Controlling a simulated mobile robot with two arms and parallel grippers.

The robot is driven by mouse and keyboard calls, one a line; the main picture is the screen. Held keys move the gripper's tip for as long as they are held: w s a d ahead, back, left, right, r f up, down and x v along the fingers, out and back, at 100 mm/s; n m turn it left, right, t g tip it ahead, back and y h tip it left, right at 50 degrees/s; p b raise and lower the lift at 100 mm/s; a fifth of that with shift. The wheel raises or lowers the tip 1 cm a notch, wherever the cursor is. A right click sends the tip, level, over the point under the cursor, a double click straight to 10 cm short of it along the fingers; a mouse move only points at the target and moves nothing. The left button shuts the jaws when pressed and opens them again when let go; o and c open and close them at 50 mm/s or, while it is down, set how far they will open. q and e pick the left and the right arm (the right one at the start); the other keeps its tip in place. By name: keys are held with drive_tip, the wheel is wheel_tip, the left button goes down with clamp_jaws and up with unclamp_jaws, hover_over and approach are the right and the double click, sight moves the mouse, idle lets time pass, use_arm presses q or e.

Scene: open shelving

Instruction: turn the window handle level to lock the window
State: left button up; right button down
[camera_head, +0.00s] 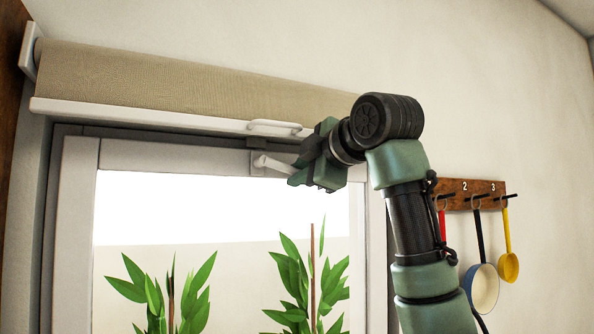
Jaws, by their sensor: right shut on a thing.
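The window handle (273,164) is a pale lever on the top rail of the white window frame (190,157). It runs from its mount to the right, sloping slightly down, close to level. My right gripper (306,168), green and dark, is shut on the free right end of the handle and hides that end. My left gripper is not in view.
A rolled beige blind (190,85) with a white bottom bar and small pull (274,127) hangs just above the handle. Potted-looking plants (305,275) show behind the glass. A wooden hook rack (455,192) with hanging utensils is on the wall at right.

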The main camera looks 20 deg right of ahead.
drive_tip(key=shift+d+r+n+p, duration=0.1)
drive_tip(key=shift+r+n+p, duration=0.2)
drive_tip(key=shift+r+n, duration=0.15)
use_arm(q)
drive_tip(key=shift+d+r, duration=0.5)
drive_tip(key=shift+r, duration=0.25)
use_arm(e)
drive_tip(key=shift+r+n+h, duration=0.15)
drive_tip(key=shift+n+h, duration=0.1)
drive_tip(key=shift+h, duration=0.05)
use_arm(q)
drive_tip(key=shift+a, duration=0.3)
use_arm(e)
drive_tip(key=c, duration=1.4)
unclamp_jaws()
drive_tip(key=shift+w, duration=0.2)
